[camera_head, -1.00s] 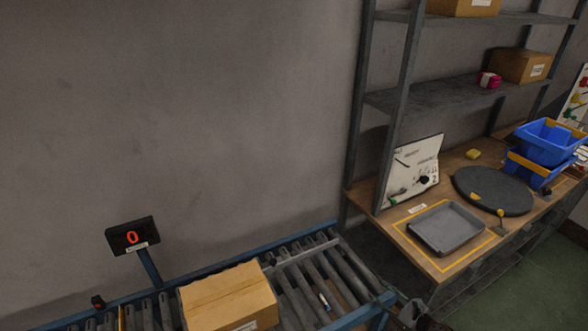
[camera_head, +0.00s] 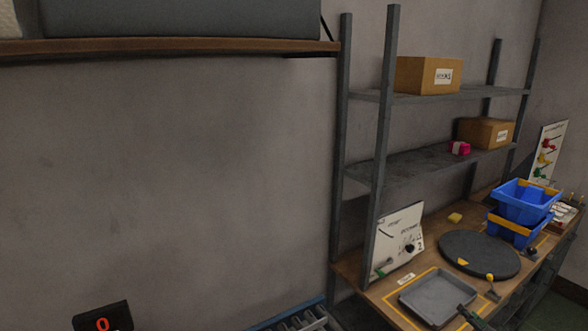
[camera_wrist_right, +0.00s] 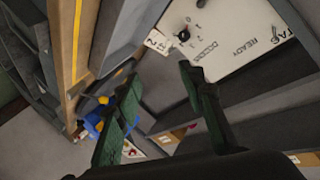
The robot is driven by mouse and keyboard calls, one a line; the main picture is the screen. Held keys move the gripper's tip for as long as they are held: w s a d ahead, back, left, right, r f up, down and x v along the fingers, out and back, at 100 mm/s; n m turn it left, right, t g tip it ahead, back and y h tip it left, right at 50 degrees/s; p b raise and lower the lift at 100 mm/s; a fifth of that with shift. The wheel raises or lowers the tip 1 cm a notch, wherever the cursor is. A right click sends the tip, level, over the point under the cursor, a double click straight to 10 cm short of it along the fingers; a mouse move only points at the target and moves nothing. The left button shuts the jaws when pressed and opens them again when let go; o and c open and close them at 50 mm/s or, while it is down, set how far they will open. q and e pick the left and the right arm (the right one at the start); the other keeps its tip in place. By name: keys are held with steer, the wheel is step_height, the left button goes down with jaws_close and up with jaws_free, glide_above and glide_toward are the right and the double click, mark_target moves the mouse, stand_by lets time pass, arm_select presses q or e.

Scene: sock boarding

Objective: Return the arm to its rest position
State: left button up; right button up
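The rest of the right arm is mostly outside the head view. My left gripper and arm are not in view.
The workbench (camera_head: 388,312) holds a dark round turntable (camera_head: 480,254), stacked blue bins (camera_head: 523,203) and a white board (camera_head: 399,241). Metal shelving (camera_head: 400,168) with cardboard boxes rises behind. A conveyor (camera_head: 297,322) and a display (camera_head: 103,318) show at the bottom.

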step_height(320, 180, up, 9)
steer(key=n+t+h, duration=0.2)
steer(key=n, duration=1.4)
steer(key=s+d+f+m+g, duration=0.15)
steer(key=s+f, duration=0.25)
steer(key=f, duration=1)
steer(key=s+d+f+m+g, duration=0.1)
steer(key=s+f+m+g, duration=0.2)
steer(key=f, duration=1)
steer(key=s+a+f+g, duration=0.2)
steer(key=s+a+f, duration=0.1)
steer(key=s+f, duration=0.8)
steer(key=s+a+f+g, duration=0.2)
steer(key=s+f, duration=0.4)
steer(key=f, duration=0.9)
steer(key=s+a+f+m+g, duration=0.1)
steer(key=s+a+f+g, duration=0.35)
steer(key=s+f, duration=0.75)
steer(key=s+a+f+g+y, duration=0.1)
steer(key=s+a+f, duration=0.3)
steer(key=s+a, duration=0.3)
steer(key=s+a+f+m+g+y, duration=0.1)
steer(key=s+a+f, duration=0.4)
steer(key=s, duration=1.1)
steer(key=s+a+f+g, duration=0.1)
steer(key=s+a+f, duration=0.3)
steer(key=s+a, duration=0.7)
steer(key=shift+s+f+m+g+y, duration=0.15)
steer(key=shift+f+m+g+y, duration=0.15)
steer(key=shift+m+y, duration=0.1)
